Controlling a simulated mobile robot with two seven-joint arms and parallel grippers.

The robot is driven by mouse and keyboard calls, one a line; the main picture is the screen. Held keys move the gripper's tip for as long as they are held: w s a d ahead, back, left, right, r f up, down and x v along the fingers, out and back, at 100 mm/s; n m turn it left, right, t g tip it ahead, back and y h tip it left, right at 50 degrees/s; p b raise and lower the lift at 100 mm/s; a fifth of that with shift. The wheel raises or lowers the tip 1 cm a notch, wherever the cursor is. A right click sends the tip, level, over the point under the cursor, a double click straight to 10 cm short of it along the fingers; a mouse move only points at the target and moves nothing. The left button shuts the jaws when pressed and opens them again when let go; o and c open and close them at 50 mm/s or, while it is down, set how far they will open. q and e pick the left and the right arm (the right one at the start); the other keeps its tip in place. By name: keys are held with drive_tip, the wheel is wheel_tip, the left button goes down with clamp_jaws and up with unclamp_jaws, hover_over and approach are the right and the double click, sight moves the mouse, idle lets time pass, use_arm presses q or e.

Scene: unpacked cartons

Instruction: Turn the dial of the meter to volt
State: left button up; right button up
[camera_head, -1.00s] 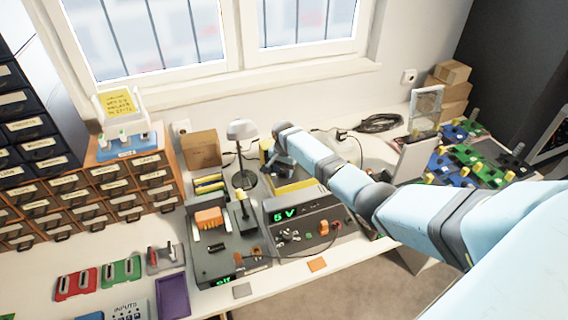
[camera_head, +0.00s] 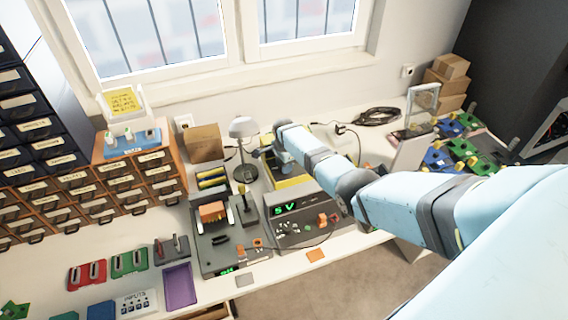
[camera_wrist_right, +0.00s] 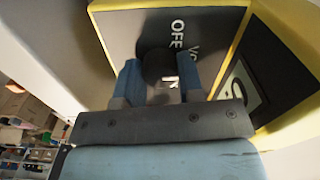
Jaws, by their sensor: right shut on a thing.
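The meter is a yellow-edged box with a dark face. In the head view the meter (camera_head: 291,184) stands at the back of the bench, partly hidden behind my right arm. In the right wrist view its face (camera_wrist_right: 120,30) shows the letters "OFF" and part of another word starting with "V". A round dark dial (camera_wrist_right: 158,64) with a light mark sits between my right gripper's blue fingers (camera_wrist_right: 162,80), which are shut on it. In the head view my right gripper (camera_head: 268,153) is at the meter, its fingertips unclear. My left gripper is not in view.
A grey power supply (camera_head: 300,215) reading "5V" stands in front of the meter. A grey lamp (camera_head: 243,135) is left of it. A tester (camera_head: 222,250) with an orange block is nearer left. Drawers (camera_head: 90,195) fill the left side. Colored boards (camera_head: 455,155) lie at right.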

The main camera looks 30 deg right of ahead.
drive_tip(key=shift+d, duration=0.1)
idle(0.3)
drive_tip(key=o, duration=0.9)
